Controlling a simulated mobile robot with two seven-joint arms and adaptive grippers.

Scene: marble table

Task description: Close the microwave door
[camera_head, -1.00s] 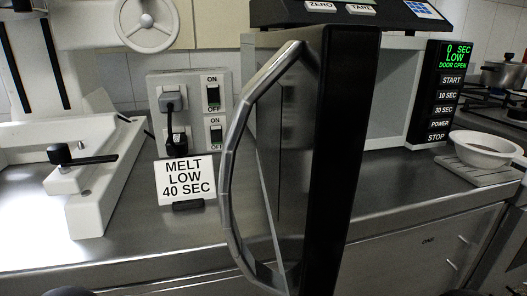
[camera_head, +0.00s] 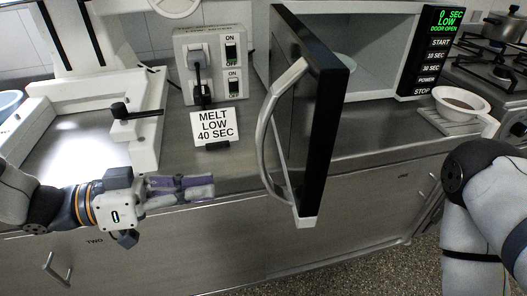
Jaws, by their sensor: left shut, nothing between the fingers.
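The microwave (camera_head: 405,25) stands at the back right, and its panel (camera_head: 440,50) reads "0 SEC LOW DOOR OPEN". Its door (camera_head: 322,125) stands wide open, swung out toward me over the counter's front edge. A curved silver handle (camera_head: 268,125) is on the door's left face. Part of a pale round dish (camera_head: 344,66) shows inside the cavity, partly hidden by the door. My left gripper (camera_head: 208,188) is shut and empty, left of the door and handle and apart from them. My right arm comes in at the right edge, but its gripper is out of view.
A white frame (camera_head: 146,140) is at the left. A white bowl (camera_head: 460,104) sits on a rack right of the microwave, near a stove (camera_head: 495,72). The door's right side has open space.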

